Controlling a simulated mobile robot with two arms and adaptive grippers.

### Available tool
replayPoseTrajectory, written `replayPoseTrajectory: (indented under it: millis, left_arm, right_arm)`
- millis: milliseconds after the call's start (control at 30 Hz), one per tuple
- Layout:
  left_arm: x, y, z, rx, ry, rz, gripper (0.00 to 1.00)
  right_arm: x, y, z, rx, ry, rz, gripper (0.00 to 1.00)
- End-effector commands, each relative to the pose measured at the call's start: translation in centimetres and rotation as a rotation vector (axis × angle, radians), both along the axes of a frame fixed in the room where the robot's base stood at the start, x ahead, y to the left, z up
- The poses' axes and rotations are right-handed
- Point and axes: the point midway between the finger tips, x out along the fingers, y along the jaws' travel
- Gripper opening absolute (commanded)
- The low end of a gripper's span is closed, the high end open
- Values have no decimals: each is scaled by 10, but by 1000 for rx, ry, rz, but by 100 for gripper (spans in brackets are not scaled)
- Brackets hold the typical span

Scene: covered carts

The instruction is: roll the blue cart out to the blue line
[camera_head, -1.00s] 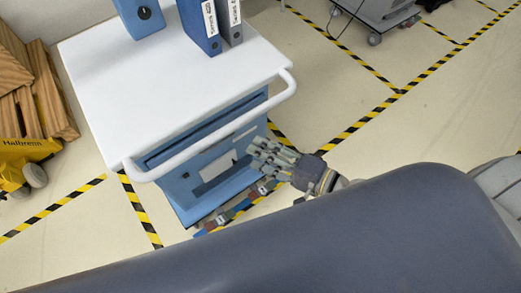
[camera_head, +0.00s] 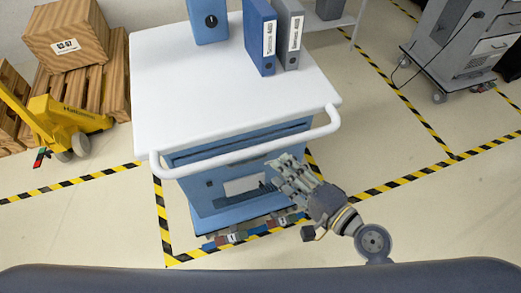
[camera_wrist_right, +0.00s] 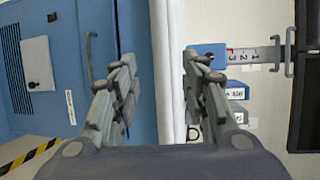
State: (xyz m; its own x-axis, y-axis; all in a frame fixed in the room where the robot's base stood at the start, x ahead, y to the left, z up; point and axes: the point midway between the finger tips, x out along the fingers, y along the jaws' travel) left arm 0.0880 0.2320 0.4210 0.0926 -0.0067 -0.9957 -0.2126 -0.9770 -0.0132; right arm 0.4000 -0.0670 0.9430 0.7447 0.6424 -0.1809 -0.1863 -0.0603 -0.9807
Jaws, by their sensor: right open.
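The blue cart (camera_head: 215,187) stands upright, with a white top (camera_head: 180,90) and a white push handle (camera_head: 250,143) along its near side. My right gripper (camera_head: 283,172) is open, below the handle's right part and in front of the blue front. In the right wrist view the open fingers of my right gripper (camera_wrist_right: 160,60) stand on both sides of a white upright strip, with a blue panel (camera_wrist_right: 90,60) at left. I cannot tell whether they touch it. I cannot make out the blue line on the floor. My left gripper is not in view.
Blue and grey binders (camera_head: 260,38) stand on the cart top. Small coloured pieces (camera_head: 238,236) lie at its foot. A yellow pallet jack (camera_head: 65,118) and wooden crate (camera_head: 68,35) are at left, a grey cart (camera_head: 460,50) at right. Yellow-black tape (camera_head: 400,180) marks the floor.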

Motion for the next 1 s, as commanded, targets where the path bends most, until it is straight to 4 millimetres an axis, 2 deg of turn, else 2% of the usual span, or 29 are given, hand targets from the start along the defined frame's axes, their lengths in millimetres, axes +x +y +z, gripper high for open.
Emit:
replayPoseTrajectory:
  millis: [167,500,700,1000]
  left_arm:
    - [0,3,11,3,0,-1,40]
    - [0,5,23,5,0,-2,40]
    - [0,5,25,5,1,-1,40]
    - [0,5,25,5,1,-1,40]
  right_arm:
    - [20,18,0,5,-3,2,41]
    - [64,56,-13,4,-1,1,41]
    - [75,66,-17,2,-1,2,41]
    - [77,68,-18,1,-1,2,41]
